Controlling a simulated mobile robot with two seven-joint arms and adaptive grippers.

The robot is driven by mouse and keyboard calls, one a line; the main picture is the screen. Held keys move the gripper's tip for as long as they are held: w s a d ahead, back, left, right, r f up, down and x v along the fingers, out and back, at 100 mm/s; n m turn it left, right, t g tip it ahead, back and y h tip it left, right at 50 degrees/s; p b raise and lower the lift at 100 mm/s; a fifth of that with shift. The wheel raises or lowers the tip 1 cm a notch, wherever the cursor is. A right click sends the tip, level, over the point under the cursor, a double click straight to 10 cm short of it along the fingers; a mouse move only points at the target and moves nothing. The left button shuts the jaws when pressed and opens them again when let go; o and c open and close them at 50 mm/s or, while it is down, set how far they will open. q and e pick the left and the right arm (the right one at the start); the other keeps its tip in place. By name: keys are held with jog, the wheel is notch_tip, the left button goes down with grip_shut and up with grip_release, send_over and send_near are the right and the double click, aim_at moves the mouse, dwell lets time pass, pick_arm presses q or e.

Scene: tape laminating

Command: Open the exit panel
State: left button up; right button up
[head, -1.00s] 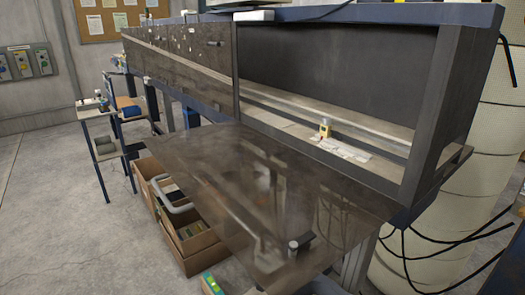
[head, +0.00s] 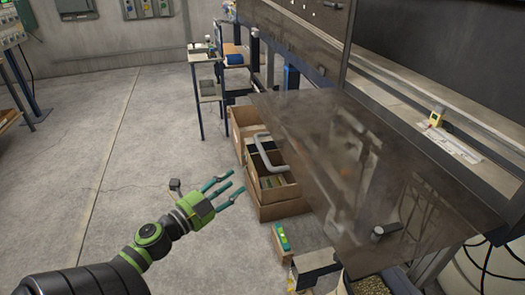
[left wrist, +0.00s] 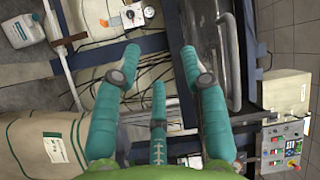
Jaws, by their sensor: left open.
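The exit panel (head: 325,150) is a dark see-through sheet. It is swung down and juts out from the front of the long machine, with the opening above it uncovered. A grey curved handle (head: 268,158) shows at its outer left edge. My left gripper (head: 230,188) is open and empty, out to the left of the panel and handle and apart from both. In the left wrist view its fingers (left wrist: 158,75) are spread with nothing between them, and a grey curved bar (left wrist: 232,60) shows to their right. My right gripper is not in view.
Cardboard boxes (head: 285,210) stand on the floor beneath the panel's left edge. A small shelf stand (head: 208,88) is further back. The concrete floor (head: 110,150) at the left is clear.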

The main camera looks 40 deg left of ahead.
aim_at(263, 154)
pick_arm(q)
jog(key=d+r+m+h, duration=0.3)
jog(key=d+r+m, duration=0.15)
jog(key=r, duration=0.45)
jog(key=shift+t, duration=0.4)
jog(key=shift+p+x, duration=1.35)
jog(key=shift+x, duration=1.9)
jog(key=shift+d+f, duration=0.15)
grip_shut()
